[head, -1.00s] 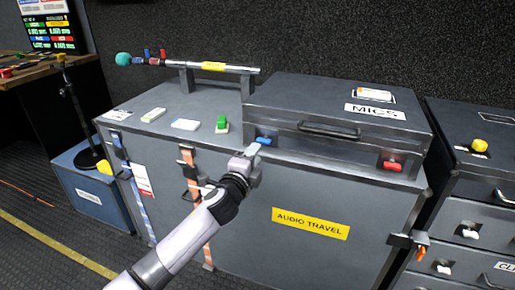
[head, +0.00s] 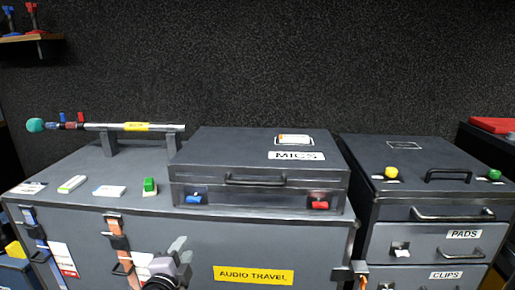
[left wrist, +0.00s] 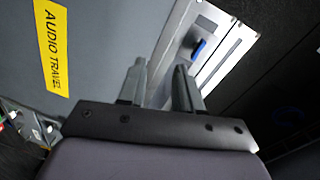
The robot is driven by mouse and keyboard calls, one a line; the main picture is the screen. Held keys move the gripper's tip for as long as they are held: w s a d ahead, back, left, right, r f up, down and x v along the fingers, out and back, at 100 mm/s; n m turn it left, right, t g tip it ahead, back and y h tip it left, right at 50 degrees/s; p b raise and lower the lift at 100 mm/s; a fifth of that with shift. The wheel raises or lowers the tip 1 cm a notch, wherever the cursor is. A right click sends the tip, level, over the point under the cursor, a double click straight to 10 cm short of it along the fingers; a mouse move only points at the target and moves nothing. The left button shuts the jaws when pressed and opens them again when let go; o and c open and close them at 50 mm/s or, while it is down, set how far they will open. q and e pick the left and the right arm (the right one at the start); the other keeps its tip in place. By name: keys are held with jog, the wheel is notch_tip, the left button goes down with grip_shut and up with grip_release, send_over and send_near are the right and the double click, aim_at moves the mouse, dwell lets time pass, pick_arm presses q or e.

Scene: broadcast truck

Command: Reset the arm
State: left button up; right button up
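My left gripper (head: 178,250) shows at the bottom of the head view, in front of the front face of the grey AUDIO TRAVEL case (head: 196,244), left of its yellow label. In the left wrist view my left gripper (left wrist: 160,85) has two fingers standing apart with nothing between them. The rest of the left arm is mostly below the picture. My right gripper is in neither view.
The MICS case (head: 222,152), with blue (head: 194,199) and red (head: 320,205) latches, sits on the AUDIO TRAVEL case. A boom pole (head: 105,127) lies on stands at left. A drawer cabinet (head: 385,225) stands at right.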

pick_arm(q)
jog(key=s+d+f+n+g+h, duration=0.15)
jog(key=s+f+n, duration=0.3)
jog(key=s, duration=0.45)
jog(key=s+a+f+n+g, duration=0.1)
jog(key=s+f+n+g, duration=0.25)
jog(key=s+f, duration=0.45)
jog(key=s+d+f+n+g, duration=0.1)
jog(key=s+f+n, duration=0.3)
jog(key=s, duration=0.7)
notch_tip(320, 180, up, 12)
jog(key=s+a+n+p, duration=0.1)
jog(key=p, duration=1.3)
jog(key=shift+s+a+r+n, duration=0.15)
jog(key=shift+s+r+n, duration=0.1)
jog(key=shift+s+n, duration=0.1)
